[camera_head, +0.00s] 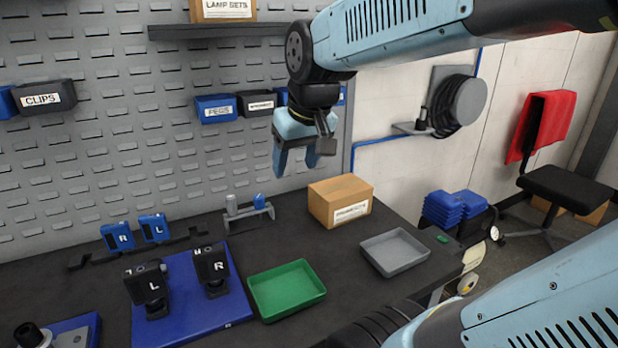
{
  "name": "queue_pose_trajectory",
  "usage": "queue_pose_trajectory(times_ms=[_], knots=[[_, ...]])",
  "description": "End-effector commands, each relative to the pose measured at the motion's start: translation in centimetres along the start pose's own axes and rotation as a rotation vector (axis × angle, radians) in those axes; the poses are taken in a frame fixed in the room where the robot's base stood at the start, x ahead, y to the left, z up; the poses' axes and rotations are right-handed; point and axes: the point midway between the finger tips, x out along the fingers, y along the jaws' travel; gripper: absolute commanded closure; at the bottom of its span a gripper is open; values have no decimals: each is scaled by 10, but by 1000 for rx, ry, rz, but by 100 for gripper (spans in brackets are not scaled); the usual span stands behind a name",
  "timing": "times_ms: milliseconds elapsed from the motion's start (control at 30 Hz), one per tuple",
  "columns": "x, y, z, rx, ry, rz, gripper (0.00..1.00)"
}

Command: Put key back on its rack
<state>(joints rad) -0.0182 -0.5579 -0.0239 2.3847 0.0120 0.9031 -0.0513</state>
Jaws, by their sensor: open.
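My gripper (296,165) hangs open and empty above the bench, pointing down in front of the pegboard. Nothing shows between its fingers. I cannot clearly identify a key. A small grey rack (250,215) stands on the bench below and left of my gripper, with a grey cylindrical piece (231,205) and a blue piece (259,200) in it. A low black rack (196,235) lies further left, by two blue blocks marked R and L (117,236). I cannot tell which rack belongs to the key.
A blue board (225,318) carries two black blocks marked L and R. A green tray (317,291) and a grey tray (424,257) look empty. A cardboard box (340,203) stands behind them. A small green object (442,238) lies near the bench's right edge.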

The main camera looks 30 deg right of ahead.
Motion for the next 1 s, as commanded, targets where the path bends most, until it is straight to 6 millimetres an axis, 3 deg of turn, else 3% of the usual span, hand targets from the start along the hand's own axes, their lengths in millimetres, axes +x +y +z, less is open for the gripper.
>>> queue_pose_trajectory(times_ms=[133, 333, 1000], knots=[[-11, -2, 34, 18, 45, 12, 40], [-15, -3, 57, 33, 76, 21, 40], [-15, -4, 61, 36, 79, 22, 40]])
